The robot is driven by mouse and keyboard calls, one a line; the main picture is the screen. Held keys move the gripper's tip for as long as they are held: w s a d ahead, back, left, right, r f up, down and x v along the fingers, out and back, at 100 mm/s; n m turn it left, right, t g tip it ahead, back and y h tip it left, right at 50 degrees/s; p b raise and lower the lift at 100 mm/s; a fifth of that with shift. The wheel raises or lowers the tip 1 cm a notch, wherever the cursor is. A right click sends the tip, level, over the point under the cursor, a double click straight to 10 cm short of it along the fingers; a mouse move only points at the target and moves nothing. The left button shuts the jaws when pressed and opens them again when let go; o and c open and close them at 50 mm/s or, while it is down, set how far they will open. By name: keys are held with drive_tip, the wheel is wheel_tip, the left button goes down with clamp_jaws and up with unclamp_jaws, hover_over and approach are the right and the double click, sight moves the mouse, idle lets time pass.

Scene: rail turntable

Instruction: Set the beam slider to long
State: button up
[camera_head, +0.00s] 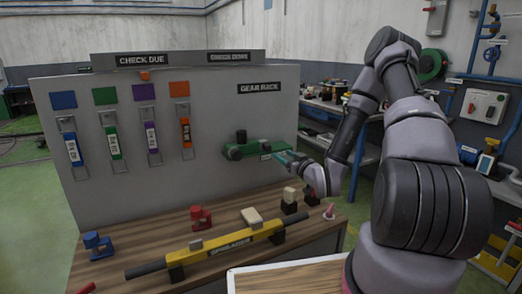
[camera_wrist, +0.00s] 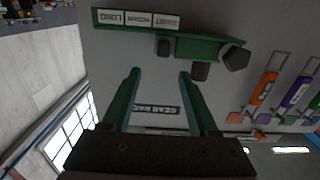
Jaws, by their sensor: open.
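A green slider unit (camera_head: 246,150) is mounted on the grey panel under a GEAR RACK sign; it also shows, upside down, in the wrist view (camera_wrist: 190,46). Three white labels sit at one end; the outermost (camera_wrist: 116,17) appears to read LONG, the innermost SHORT. Dark blocks (camera_wrist: 200,72) and a dark knob (camera_wrist: 235,58) stand at the end away from LONG. A small dark peg (camera_wrist: 163,47) sits nearer the labels. My gripper (camera_wrist: 160,72) is open and empty, in front of the panel. In the head view my gripper (camera_head: 285,158) is by the unit's right end.
A yellow SPREADER beam (camera_head: 232,244) lies on supports on the wooden bench (camera_head: 330,222), with red, blue and pale blocks around it. Several coloured tagged handles (camera_head: 113,142) hang on the panel's left. The panel between handles and slider unit is clear.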

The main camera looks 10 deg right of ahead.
sight(270, 146)
drive_tip(key=x, duration=1)
drive_tip(key=shift+w+a, duration=0.2)
drive_tip(key=shift+a, duration=0.2)
drive_tip(key=shift+c, duration=0.3)
clamp_jaws()
drive_tip(key=shift+d, duration=0.1)
idle(0.6)
